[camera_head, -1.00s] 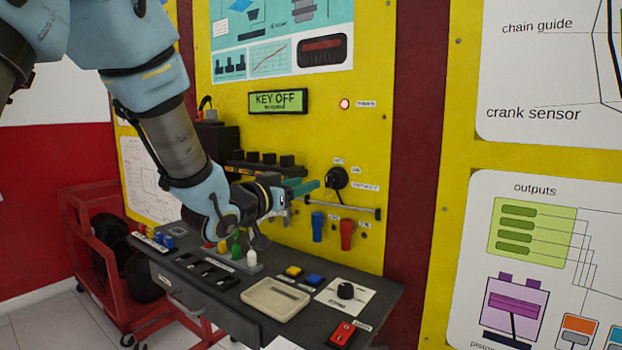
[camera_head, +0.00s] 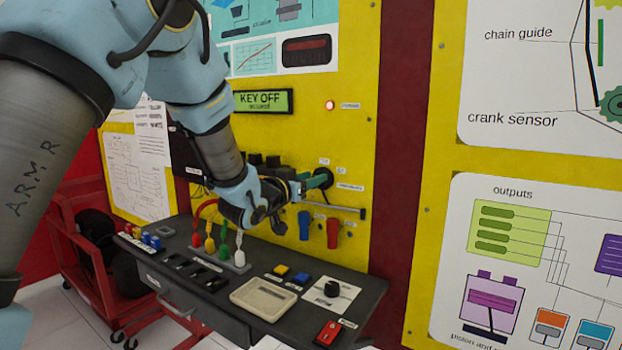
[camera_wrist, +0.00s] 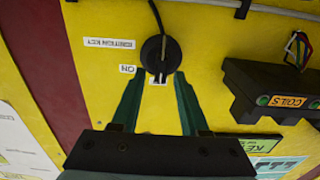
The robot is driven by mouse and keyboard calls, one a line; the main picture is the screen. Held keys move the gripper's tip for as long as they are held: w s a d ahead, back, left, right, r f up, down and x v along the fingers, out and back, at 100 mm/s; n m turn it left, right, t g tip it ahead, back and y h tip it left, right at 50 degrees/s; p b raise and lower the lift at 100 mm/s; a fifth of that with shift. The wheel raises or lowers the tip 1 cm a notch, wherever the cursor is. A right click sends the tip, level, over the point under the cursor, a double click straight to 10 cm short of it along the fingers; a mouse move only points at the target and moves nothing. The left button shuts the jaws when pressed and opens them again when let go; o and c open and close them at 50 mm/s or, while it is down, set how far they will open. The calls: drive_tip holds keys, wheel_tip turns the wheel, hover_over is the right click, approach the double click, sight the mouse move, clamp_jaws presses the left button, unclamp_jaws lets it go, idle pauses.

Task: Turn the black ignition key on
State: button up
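The black ignition key (camera_wrist: 160,53) is a round knob on the yellow panel, beside the "IGNITION KEY" and "ON" labels in the wrist view. In the head view the key (camera_head: 325,178) is partly covered by my gripper. My gripper (camera_head: 311,182) points at the panel with its green fingers close to the key. In the wrist view my gripper (camera_wrist: 160,74) is open, with one fingertip on each side of the key's lower part. I cannot tell whether either finger touches it. The green display (camera_head: 263,101) reads "KEY OFF".
A grey bar (camera_head: 337,211) runs along the panel just below the key, with blue (camera_head: 304,225) and red (camera_head: 333,232) hanging items under it. A black coils block (camera_wrist: 275,92) stands out at the right in the wrist view. A dark bench (camera_head: 222,303) holds a beige tray (camera_head: 262,315).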

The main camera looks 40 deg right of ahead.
clamp_jaws()
drive_tip(key=shift+f+b, duration=0.15)
drive_tip(key=shift+b, duration=0.35)
drive_tip(key=m+b, duration=0.4)
drive_tip(key=b, duration=0.2)
drive_tip(key=m+b, duration=0.4)
drive_tip(key=b, duration=0.2)
drive_tip(key=s+m+b, duration=0.1)
drive_tip(key=m+b, duration=0.3)
drive_tip(key=b, duration=0.2)
drive_tip(key=shift+d+f, duration=0.15)
drive_tip(key=shift+f, duration=0.2)
drive_tip(key=shift+b, duration=0.35)
drive_tip(key=shift+o, duration=0.5)
unclamp_jaws()
drive_tip(key=shift+s+r, duration=0.1)
